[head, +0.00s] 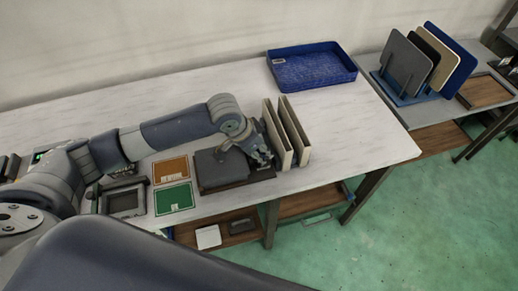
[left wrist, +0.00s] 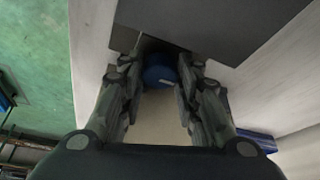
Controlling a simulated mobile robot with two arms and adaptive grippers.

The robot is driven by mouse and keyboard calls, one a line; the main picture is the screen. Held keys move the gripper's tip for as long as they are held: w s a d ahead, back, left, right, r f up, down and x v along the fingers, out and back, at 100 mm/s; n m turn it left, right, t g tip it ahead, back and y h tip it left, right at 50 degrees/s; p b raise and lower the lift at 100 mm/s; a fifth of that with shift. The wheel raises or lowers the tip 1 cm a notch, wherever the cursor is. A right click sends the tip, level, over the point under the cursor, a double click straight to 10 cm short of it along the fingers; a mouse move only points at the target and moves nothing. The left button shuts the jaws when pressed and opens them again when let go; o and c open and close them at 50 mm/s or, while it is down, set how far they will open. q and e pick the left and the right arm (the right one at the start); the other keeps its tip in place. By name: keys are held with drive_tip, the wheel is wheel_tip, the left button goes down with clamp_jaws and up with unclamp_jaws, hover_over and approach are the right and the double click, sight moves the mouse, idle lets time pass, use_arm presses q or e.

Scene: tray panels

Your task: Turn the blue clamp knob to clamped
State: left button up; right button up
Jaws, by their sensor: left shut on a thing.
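The blue clamp knob (left wrist: 158,76) shows in the left wrist view between my left gripper's fingers, beside a dark grey plate (left wrist: 225,25). My left gripper (head: 263,157) is shut on the knob, with a finger on either side of it. In the head view the gripper is at the right end of a fixture with a dark grey block (head: 218,168) on a brown base (head: 238,182). The knob is hidden by the gripper there. Whether the knob stands at clamped cannot be told. My right gripper is not in view.
Two upright cream panels (head: 296,130) stand close to the right of the gripper. A blue tray (head: 312,70) lies at the back of the table. Orange (head: 170,170) and green (head: 174,199) cards lie left of the fixture. The table's right end is clear.

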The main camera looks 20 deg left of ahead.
use_arm(q)
drive_tip(key=m+p, duration=0.2)
drive_tip(key=shift+w+a+r+m+g+h, duration=0.1)
drive_tip(key=shift+r+m+g+h, duration=0.05)
drive_tip(key=shift+m+g+h, duration=0.25)
drive_tip(key=shift+m+g+p, duration=0.3)
drive_tip(key=shift+m+p, duration=0.05)
drive_tip(key=shift+m, duration=0.55)
drive_tip(key=shift+w+m+h, duration=0.1)
drive_tip(key=shift+m+h, duration=0.3)
drive_tip(key=shift+m, duration=0.5)
drive_tip(key=shift+f+m+g, duration=0.2)
drive_tip(key=shift+m+g, duration=0.4)
drive_tip(key=shift+m, duration=0.3)
drive_tip(key=m+g+b, duration=0.1)
drive_tip(key=m, duration=0.1)
drive_tip(key=shift+w+m+b, duration=0.15)
drive_tip(key=shift+m+b, duration=0.15)
drive_tip(key=shift+m, duration=0.1)
drive_tip(key=m+g+b, duration=0.1)
drive_tip(key=m, duration=0.2)
drive_tip(key=shift+w+b, duration=0.1)
drive_tip(key=shift+b, duration=0.3)
drive_tip(key=shift+m+g+b, duration=0.75)
drive_tip(key=shift+m+g, duration=0.05)
drive_tip(key=shift+m, duration=0.9)
drive_tip(key=shift+y, duration=0.3)
